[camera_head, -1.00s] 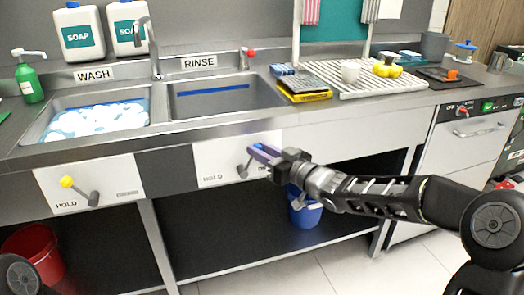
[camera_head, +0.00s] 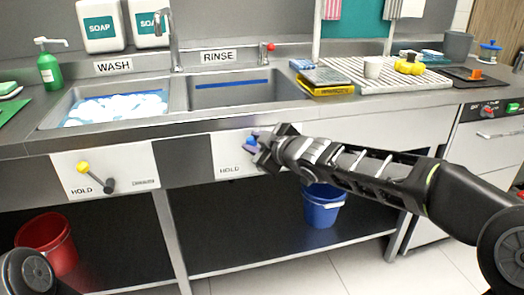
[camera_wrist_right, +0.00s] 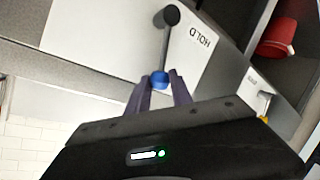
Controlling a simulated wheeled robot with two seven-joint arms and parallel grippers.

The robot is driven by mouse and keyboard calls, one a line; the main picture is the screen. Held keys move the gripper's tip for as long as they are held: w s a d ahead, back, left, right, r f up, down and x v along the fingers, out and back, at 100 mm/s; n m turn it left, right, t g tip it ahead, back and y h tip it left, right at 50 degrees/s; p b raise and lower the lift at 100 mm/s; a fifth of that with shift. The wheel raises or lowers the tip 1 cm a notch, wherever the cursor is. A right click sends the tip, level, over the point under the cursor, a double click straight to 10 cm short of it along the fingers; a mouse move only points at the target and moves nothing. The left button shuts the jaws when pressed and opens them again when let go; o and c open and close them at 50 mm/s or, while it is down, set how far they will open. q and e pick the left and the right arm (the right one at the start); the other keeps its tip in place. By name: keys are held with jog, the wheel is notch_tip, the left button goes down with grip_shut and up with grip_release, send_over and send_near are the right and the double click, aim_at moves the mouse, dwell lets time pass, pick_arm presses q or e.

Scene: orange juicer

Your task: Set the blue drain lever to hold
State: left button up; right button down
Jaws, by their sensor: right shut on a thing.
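The blue drain lever (camera_wrist_right: 165,45) is a grey arm with a blue knob (camera_wrist_right: 159,79) at its end. It is mounted on a white panel (camera_wrist_right: 105,38) marked HOLD under the rinse basin. My right gripper (camera_head: 254,143) is at this panel in the head view and hides most of the lever. In the right wrist view its two fingers (camera_wrist_right: 159,88) are shut on the blue knob, one on each side. The HOLD label (camera_head: 229,169) shows to the left and below the gripper in the head view. My left gripper is out of view.
A yellow-knobbed lever (camera_head: 96,177) sits on another panel to the left, under the wash basin. A red bucket (camera_head: 46,243) and a blue bucket (camera_head: 321,205) stand below the counter. The counter front edge (camera_head: 210,127) runs just above my right gripper.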

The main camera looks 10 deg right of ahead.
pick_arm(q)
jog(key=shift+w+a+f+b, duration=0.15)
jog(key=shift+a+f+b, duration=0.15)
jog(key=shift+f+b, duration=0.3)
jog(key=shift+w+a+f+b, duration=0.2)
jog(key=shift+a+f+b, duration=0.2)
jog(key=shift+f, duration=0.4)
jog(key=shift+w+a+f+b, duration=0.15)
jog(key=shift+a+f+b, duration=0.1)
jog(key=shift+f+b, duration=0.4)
pick_arm(e)
jog(key=shift+a+f+n+h, duration=0.25)
jog(key=shift+a+n+h, duration=0.1)
jog(key=shift+a+n, duration=0.15)
jog(key=shift+a+f+n+h, duration=0.2)
jog(key=shift+a+n+h, duration=0.2)
jog(key=shift+a, duration=0.15)
jog(key=c, duration=1.1)
grip_release()
pick_arm(q)
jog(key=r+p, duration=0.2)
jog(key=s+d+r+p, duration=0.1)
jog(key=p, duration=0.1)
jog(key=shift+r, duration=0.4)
pick_arm(e)
jog(key=v, duration=0.8)
